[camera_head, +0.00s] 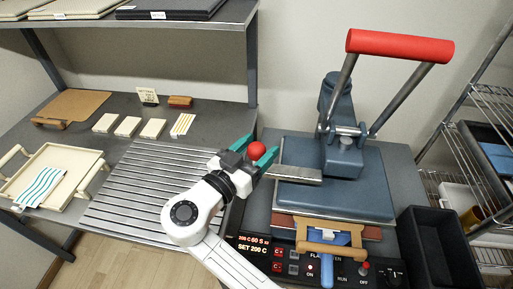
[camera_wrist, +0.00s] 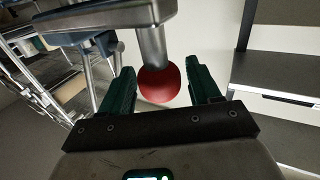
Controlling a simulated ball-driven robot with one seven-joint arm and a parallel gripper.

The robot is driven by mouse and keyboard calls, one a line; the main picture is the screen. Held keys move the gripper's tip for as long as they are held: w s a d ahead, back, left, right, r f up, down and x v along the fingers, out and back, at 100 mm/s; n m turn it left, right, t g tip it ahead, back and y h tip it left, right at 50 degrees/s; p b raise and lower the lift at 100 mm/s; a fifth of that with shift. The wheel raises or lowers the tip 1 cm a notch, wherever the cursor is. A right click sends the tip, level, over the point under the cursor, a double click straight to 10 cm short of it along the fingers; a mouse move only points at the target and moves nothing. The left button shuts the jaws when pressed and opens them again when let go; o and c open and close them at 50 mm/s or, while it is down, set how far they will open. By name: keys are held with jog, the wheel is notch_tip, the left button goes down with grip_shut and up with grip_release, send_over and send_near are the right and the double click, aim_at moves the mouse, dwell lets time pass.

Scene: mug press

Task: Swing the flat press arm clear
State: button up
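The flat press (camera_head: 335,190) stands at the right with its blue-grey plate down over a reddish-brown layer (camera_head: 285,221). Its red handle bar (camera_head: 400,46) is raised on two metal rods. A metal lever (camera_head: 296,173) sticks out at the plate's left side. A red ball knob (camera_head: 256,149) is near its end; the wrist view shows the knob (camera_wrist: 160,85) on a metal rod. My gripper (camera_head: 264,145) is open with its green fingers on either side of the knob. In the wrist view, gaps show between the knob and both fingers (camera_wrist: 161,82).
A ribbed metal surface (camera_head: 130,205) lies left of the press. A tray (camera_head: 88,160) with a striped cloth stands at far left. A control panel (camera_head: 320,268) is at the press's front. A black bin (camera_head: 436,250) and wire shelving (camera_head: 490,100) stand at right.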

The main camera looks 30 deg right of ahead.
grip_shut()
dwell(0.3)
